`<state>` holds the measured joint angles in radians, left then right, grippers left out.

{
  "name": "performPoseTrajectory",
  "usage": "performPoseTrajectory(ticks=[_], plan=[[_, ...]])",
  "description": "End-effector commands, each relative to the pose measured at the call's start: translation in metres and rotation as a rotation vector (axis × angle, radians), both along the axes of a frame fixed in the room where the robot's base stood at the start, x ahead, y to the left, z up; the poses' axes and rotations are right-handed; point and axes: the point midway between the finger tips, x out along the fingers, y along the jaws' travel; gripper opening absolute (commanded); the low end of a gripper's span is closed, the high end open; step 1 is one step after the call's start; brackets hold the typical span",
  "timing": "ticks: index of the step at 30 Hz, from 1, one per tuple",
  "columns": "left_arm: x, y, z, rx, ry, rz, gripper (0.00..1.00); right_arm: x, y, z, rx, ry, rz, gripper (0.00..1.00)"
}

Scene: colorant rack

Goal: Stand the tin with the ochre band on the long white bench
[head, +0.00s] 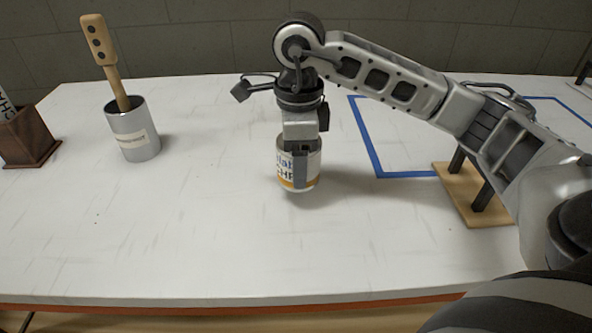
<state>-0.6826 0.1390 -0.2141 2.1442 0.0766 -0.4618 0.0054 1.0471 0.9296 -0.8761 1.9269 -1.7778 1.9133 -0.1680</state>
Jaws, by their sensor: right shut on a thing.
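The tin with the ochre band (313,172) is upright near the middle of the head view, with a white label, blue letters and an ochre band low on its side. My right gripper (300,168) points down from above and is shut on the tin, with one finger across its front. The tin is over the long white bench (200,240); I cannot tell whether its base touches the top. My left gripper is not in view.
A metal cup (137,143) with a wooden-handled tool (103,55) stands at the left, beside a dark wooden box (28,137). A blue outline (372,150) marks the bench at the right, near a wooden-based stand (460,200). The front middle is clear.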

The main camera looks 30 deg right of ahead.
Motion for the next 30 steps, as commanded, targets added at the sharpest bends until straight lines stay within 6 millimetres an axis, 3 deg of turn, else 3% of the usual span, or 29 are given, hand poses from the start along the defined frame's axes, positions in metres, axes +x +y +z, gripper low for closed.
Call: performPoseTrajectory(ticks=[5,11,22,23,24,25,30], plan=[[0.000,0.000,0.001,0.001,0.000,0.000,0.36,0.010,0.000,-0.013,-0.001,0.003,-0.002,0.38],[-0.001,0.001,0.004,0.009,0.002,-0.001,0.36,0.008,0.000,-0.040,-0.001,0.002,-0.001,0.38],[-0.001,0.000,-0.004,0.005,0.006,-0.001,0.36,0.008,0.000,-0.046,-0.001,-0.001,-0.001,0.38],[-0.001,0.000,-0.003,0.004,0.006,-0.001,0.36,0.008,0.000,-0.045,-0.001,0.000,-0.001,0.69],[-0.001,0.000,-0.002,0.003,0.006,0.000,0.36,0.008,0.000,-0.044,-0.001,0.000,-0.001,0.81],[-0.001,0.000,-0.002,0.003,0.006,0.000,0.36,0.008,0.000,-0.044,-0.001,0.000,-0.001,0.86],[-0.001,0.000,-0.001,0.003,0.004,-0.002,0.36,0.008,0.000,-0.044,-0.001,0.000,-0.001,0.86]])
